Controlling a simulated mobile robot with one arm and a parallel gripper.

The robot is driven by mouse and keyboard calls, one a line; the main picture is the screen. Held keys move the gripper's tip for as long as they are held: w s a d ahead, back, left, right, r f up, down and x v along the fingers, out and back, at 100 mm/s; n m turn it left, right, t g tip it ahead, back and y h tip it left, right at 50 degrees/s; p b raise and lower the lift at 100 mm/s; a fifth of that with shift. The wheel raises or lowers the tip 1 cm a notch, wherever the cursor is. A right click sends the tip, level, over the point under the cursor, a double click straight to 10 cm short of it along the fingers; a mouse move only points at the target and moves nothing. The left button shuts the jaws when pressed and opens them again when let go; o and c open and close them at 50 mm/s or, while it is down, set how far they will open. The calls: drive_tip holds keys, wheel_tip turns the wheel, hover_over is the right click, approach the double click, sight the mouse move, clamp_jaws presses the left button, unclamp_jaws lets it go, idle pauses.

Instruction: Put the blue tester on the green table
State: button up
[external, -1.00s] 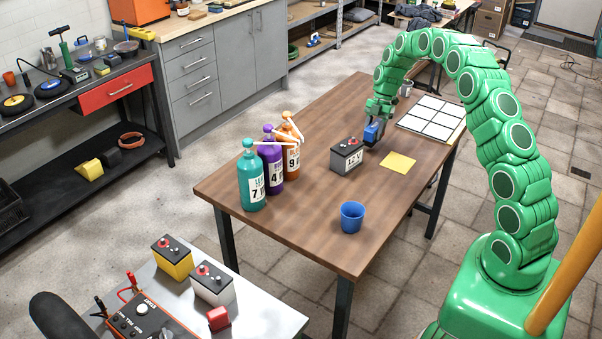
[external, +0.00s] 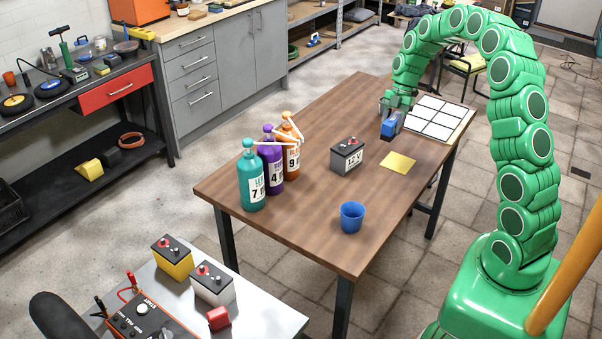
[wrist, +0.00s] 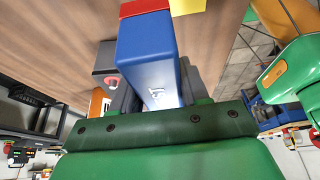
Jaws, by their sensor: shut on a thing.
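The blue tester (external: 388,129) is a blue block, with a red end showing in the wrist view (wrist: 148,60). My gripper (external: 392,119) is shut on it, with dark fingers on either side of the block in the wrist view (wrist: 155,90). The tester hangs over the brown wooden table (external: 310,205), beside the white grid panel; I cannot tell its exact height. I see no table with a green top in these views.
A grey battery (external: 346,157), a yellow sheet (external: 397,163), a blue cup (external: 352,217) and teal (external: 251,180), purple (external: 270,165) and orange (external: 291,160) bottles stand or lie on the wooden table. The white grid panel (external: 436,118) lies at its far right.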

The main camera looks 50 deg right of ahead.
drive_tip(key=shift+s+a+r, duration=0.35)
drive_tip(key=shift+s, duration=0.3)
drive_tip(key=shift+s+a+r, duration=0.3)
drive_tip(key=shift+s+a, duration=0.1)
drive_tip(key=shift+s, duration=0.25)
drive_tip(key=shift+s+a+r, duration=0.35)
drive_tip(key=shift+s, duration=0.3)
drive_tip(key=w+a+m+t+h, duration=0.1)
drive_tip(key=w+a+m, duration=0.3)
drive_tip(key=w+a+m+t+h, duration=0.1)
drive_tip(key=w+a+m, duration=0.3)
drive_tip(key=w+m, duration=0.1)
drive_tip(key=w+a+f+m+t, duration=0.1)
drive_tip(key=w+a+m+t, duration=0.1)
drive_tip(key=w+a+m, duration=0.2)
drive_tip(key=shift+w+a+f+m+h, duration=0.1)
drive_tip(key=shift+w+a+m+h, duration=0.05)
drive_tip(key=shift+a+m+h, duration=0.3)
drive_tip(key=a+f+m+h, duration=0.1)
drive_tip(key=a+f+m, duration=0.3)
drive_tip(key=a, duration=1)
drive_tip(key=shift+w+a+f+t, duration=0.15)
drive_tip(key=shift+a+f+t, duration=0.15)
drive_tip(key=shift+a+f, duration=0.15)
